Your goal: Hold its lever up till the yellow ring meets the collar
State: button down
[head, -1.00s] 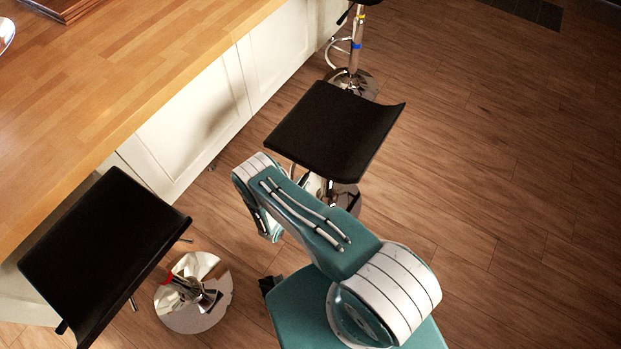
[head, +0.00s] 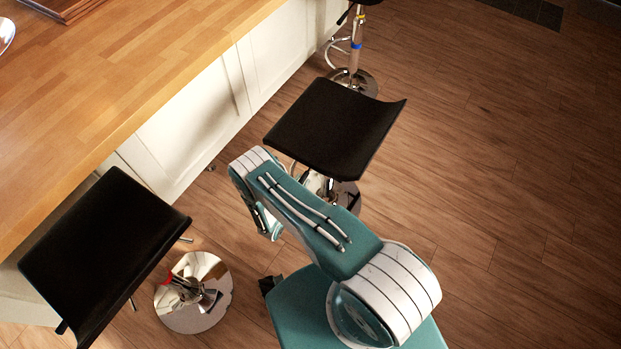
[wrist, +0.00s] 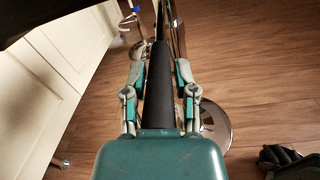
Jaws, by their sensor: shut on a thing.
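In the wrist view my gripper (wrist: 160,62) has its two fingers on either side of a black lever grip (wrist: 161,98) and is shut on it. The grip runs lengthwise between the fingers. The middle stool (head: 330,128) has a black seat, and my arm covers much of its post in the head view. Its chrome base (wrist: 216,126) shows in the wrist view. A yellow ring (head: 357,31) shows on the far stool's post, above a blue band. I cannot make out a ring or collar on the middle stool.
A near stool (head: 100,255) with a red mark on its post stands at the left. The wooden island top (head: 130,75) and its white panels (head: 190,125) run along the left. Wooden floor (head: 500,180) on the right is open.

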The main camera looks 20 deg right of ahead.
aim_at(305, 166)
jog(key=shift+r, duration=3.25)
dwell(0.6)
jog(key=shift+f, duration=0.65)
jog(key=shift+c, duration=2)
grip_release()
jog(key=v, duration=1.2)
jog(key=shift+w+a, duration=0.1)
